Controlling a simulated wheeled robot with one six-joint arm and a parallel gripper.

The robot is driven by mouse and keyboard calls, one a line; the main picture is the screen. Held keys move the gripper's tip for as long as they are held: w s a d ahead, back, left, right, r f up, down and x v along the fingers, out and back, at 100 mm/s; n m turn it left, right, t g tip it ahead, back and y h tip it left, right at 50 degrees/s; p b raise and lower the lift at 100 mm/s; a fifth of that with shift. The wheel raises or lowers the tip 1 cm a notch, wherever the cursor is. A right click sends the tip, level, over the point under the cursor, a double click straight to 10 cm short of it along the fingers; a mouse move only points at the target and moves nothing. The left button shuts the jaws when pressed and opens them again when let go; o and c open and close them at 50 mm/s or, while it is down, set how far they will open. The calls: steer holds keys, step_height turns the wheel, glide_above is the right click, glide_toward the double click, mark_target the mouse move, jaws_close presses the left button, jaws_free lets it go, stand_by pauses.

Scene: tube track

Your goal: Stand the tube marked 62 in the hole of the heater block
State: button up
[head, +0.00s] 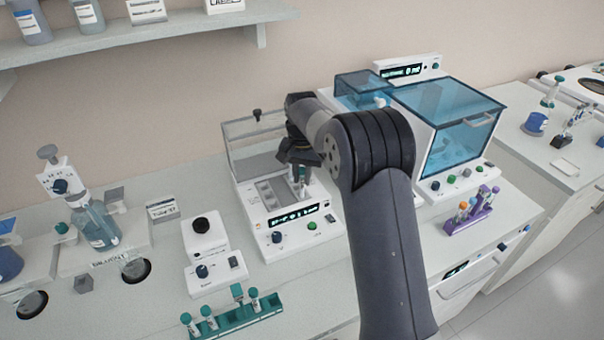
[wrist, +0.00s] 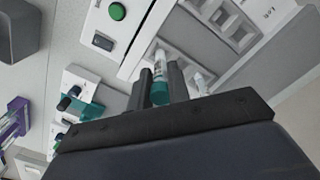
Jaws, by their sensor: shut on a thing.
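The heater block appears to be the grey block with square openings (head: 270,193) in the white machine with a lit display (head: 283,240); the openings also show at the top of the wrist view (wrist: 232,22). My gripper (head: 300,166) is over the right part of this machine. In the wrist view my gripper (wrist: 161,84) is shut on a clear tube with a teal cap (wrist: 159,92). The tube's far end points toward the block's edge. I cannot read its mark, nor tell whether its tip is inside a hole.
A teal rack (head: 236,319) with several teal-capped tubes stands at the front. A purple rack (head: 470,220) with tubes is at the right. A clear raised lid (head: 250,145) stands behind the machine, and a blue-windowed cabinet (head: 450,125) is close on its right.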

steer(key=shift+f, duration=0.35)
steer(key=o, duration=0.8)
steer(key=shift+r, duration=0.15)
step_height(320, 180, up, 11)
steer(key=shift+f+b, duration=0.2)
steer(key=shift+b, duration=0.5)
